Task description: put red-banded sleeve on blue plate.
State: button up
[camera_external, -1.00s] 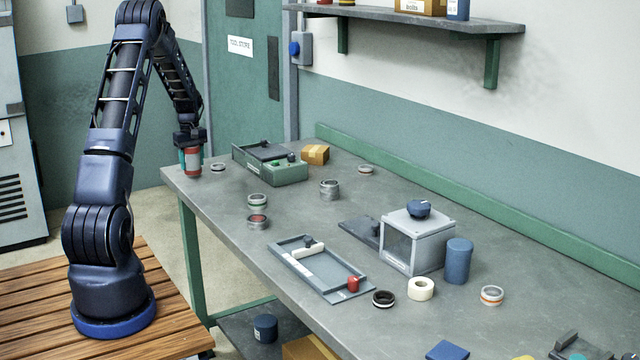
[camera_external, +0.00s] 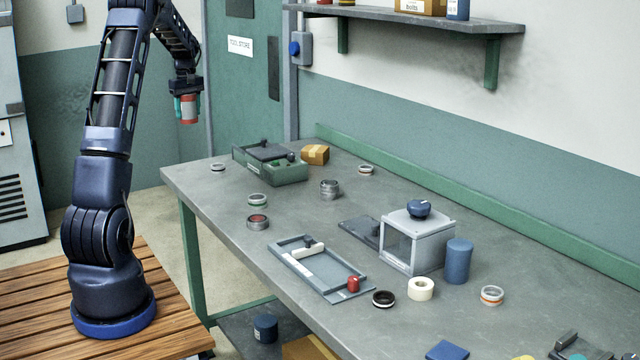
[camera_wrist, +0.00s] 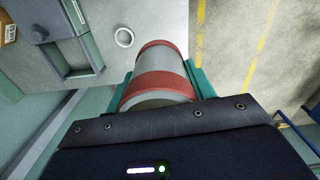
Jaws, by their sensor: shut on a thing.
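My gripper (camera_external: 187,98) is shut on the red-banded sleeve (camera_external: 189,110). It holds the sleeve in the air, well above the far left end of the bench. In the wrist view the sleeve (camera_wrist: 155,75) is a grey cylinder with red bands, between the teal fingers. A flat blue plate (camera_external: 447,350) lies at the bottom edge of the external view, partly cut off, far from my gripper.
The grey bench (camera_external: 310,220) holds several loose rings, a green box (camera_external: 272,165), a framed tray (camera_external: 320,268), a clear-sided box (camera_external: 415,240) and a blue cylinder (camera_external: 458,262). A shelf (camera_external: 420,20) hangs on the back wall.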

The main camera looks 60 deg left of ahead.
jog(key=w+d+m, duration=0.5)
jog(key=w+d, duration=1.7)
jog(key=d, duration=0.4)
jog(key=w+d+m, duration=0.1)
jog(key=w+d, duration=0.2)
jog(key=d, duration=0.8)
jog(key=w+d+m, duration=0.2)
jog(key=w+d, duration=0.1)
jog(key=d, duration=0.7)
jog(key=w+d+m, duration=0.1)
jog(key=w+d, duration=0.2)
jog(key=d, duration=0.8)
jog(key=s+d+r+m, duration=0.1)
jog(key=s+d+m, duration=0.1)
jog(key=d, duration=1.6)
jog(key=m, duration=0.6)
send_over(449, 352)
notch_tip(449, 352, down, 20)
jog(key=shift+r, duration=0.25)
